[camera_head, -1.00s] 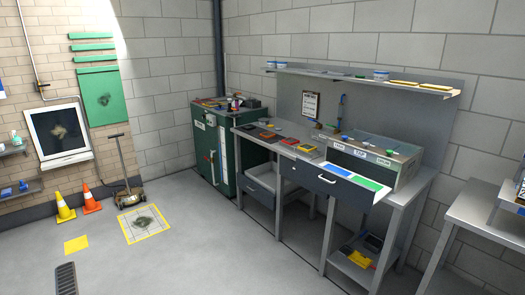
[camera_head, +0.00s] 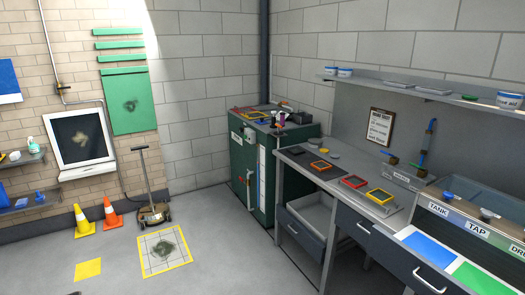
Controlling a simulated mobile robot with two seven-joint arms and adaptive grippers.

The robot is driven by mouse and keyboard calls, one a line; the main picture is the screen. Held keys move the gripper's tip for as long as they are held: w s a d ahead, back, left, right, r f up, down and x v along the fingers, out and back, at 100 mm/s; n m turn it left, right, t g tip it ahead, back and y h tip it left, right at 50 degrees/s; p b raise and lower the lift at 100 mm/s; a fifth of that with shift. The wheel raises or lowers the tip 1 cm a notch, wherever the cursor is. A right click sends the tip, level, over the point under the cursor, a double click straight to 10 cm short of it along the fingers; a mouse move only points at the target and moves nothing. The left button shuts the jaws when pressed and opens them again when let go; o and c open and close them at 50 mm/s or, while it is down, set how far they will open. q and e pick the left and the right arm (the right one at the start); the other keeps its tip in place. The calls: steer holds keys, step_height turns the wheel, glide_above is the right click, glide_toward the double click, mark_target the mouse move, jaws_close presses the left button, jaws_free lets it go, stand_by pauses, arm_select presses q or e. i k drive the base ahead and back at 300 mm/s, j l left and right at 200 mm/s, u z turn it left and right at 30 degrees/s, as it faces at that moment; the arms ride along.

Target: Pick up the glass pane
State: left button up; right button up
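I cannot tell for sure which thing is the glass pane. On the workbench (camera_head: 300,158) lies a row of small flat framed pieces: a dark one, a red-orange frame (camera_head: 320,166), a red one (camera_head: 354,182) and a yellow frame (camera_head: 379,196). They lie flat and apart from one another. A white-framed dark panel (camera_head: 80,138) with a pale blotch is on the brick wall at left. Neither of my grippers shows in the view.
A green cabinet (camera_head: 240,175) stands in the corner beside the workbench. An open drawer (camera_head: 312,213) juts out below the bench top. Two cones (camera_head: 112,214), a wheeled upright device (camera_head: 153,212) and a yellow-edged floor square (camera_head: 165,249) are at left. The middle floor is clear.

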mark_target(320, 166)
steer(key=i+l+u, duration=0.1)
steer(key=i+u, duration=0.25)
steer(key=i, duration=1.3)
steer(key=i+z, duration=0.45)
steer(key=i+j+z, duration=0.1)
steer(key=z, duration=0.35)
steer(key=i+j+z, duration=0.4)
steer(key=l, duration=0.1)
